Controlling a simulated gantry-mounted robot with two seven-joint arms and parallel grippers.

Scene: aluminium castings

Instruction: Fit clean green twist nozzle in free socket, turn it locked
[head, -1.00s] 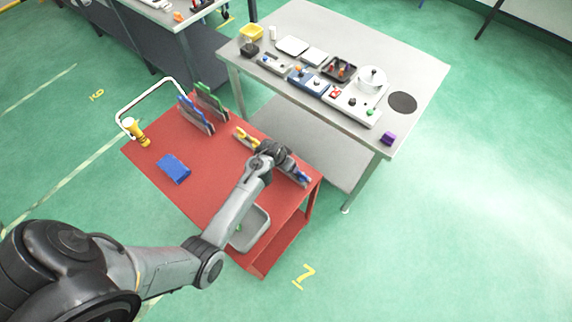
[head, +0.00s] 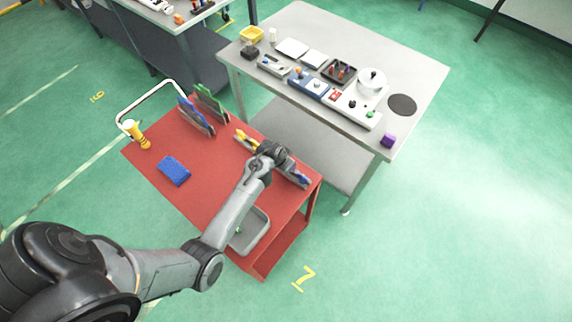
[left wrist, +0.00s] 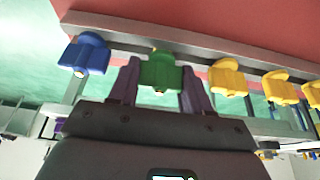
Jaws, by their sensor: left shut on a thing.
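The green twist nozzle (left wrist: 158,72) is in the left wrist view, between the purple fingers of my left gripper (left wrist: 160,85). The gripper is shut on it. The nozzle is at a long grey rack (left wrist: 200,43), between a blue nozzle (left wrist: 84,54) and several yellow nozzles (left wrist: 228,78). I cannot tell whether it is seated in the rack or just clear of it. In the head view my left gripper (head: 277,153) is over the rack on the red trolley, and the arm hides the green nozzle. My right gripper is not in view.
The red trolley (head: 207,183) also carries upright racks (head: 205,110), a blue pad (head: 173,170), a yellow bottle (head: 137,134) and a grey tray (head: 262,222) with a small green thing inside. Behind stands a grey table (head: 420,75) with boxes, trays and a white pot (head: 372,82).

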